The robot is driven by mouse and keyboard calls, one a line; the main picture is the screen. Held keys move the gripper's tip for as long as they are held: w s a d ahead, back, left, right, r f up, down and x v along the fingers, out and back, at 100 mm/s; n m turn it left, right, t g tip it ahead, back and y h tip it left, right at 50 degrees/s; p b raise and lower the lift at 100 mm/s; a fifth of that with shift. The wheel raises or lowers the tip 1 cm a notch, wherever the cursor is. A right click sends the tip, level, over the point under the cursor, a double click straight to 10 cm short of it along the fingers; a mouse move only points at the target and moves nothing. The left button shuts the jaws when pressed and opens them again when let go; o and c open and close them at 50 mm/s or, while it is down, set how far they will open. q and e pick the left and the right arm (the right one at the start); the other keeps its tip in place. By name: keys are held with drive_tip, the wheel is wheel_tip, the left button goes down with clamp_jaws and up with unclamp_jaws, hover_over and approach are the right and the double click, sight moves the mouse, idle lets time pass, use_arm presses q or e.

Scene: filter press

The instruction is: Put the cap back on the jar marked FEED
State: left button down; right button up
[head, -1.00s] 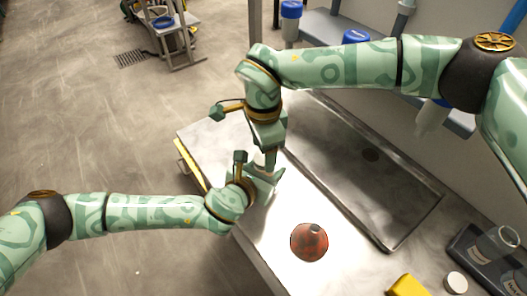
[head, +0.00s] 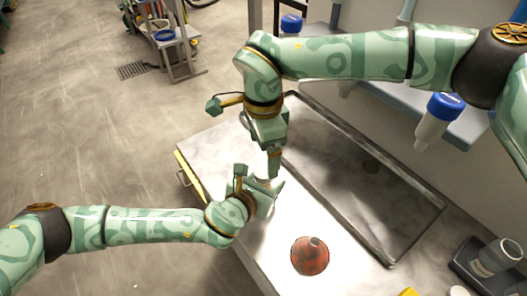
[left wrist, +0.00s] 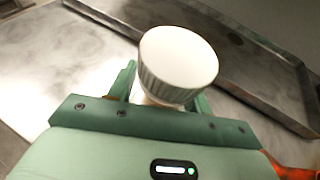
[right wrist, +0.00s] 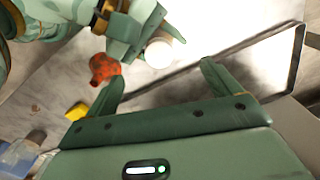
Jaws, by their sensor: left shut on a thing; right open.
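My left gripper (head: 262,192) is shut on a pale, mostly hidden body topped by a white ribbed cap (left wrist: 178,62), over the near left part of the bench. The cap also shows in the right wrist view (right wrist: 158,53). I cannot tell whether it is fully seated, and no FEED label is readable on what I hold. My right gripper (right wrist: 162,75) is open, its fingers apart and empty, just above the cap. A clear jar (head: 497,257) with a pale label stands in a dark tray at the right; its label is too small to read.
A rusty-red rounded object with a neck (head: 310,257) stands on the bench (head: 350,278). A yellow block (right wrist: 77,110) lies near it. A blue-capped bottle (head: 436,120) hangs at the shelf behind.

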wheel_tip(320, 180, up, 10)
idle(0.3)
drive_tip(key=shift+r, duration=0.1)
use_arm(q)
drive_tip(key=c, duration=0.6)
unclamp_jaws()
drive_tip(key=shift+o, duration=0.2)
drive_tip(key=shift+s+a+r+p, duration=0.25)
drive_tip(key=shift+s+p, duration=0.05)
drive_tip(key=shift+s, duration=0.1)
drive_tip(key=p+v, duration=0.4)
drive_tip(key=v, duration=1.1)
drive_tip(key=shift+s, duration=0.15)
use_arm(e)
drive_tip(key=shift+s+r, duration=0.2)
drive_tip(key=shift+r, duration=1.25)
drive_tip(key=shift+s+r, duration=0.2)
drive_tip(key=shift+r, duration=1.25)
use_arm(q)
drive_tip(key=shift+a+f, duration=0.1)
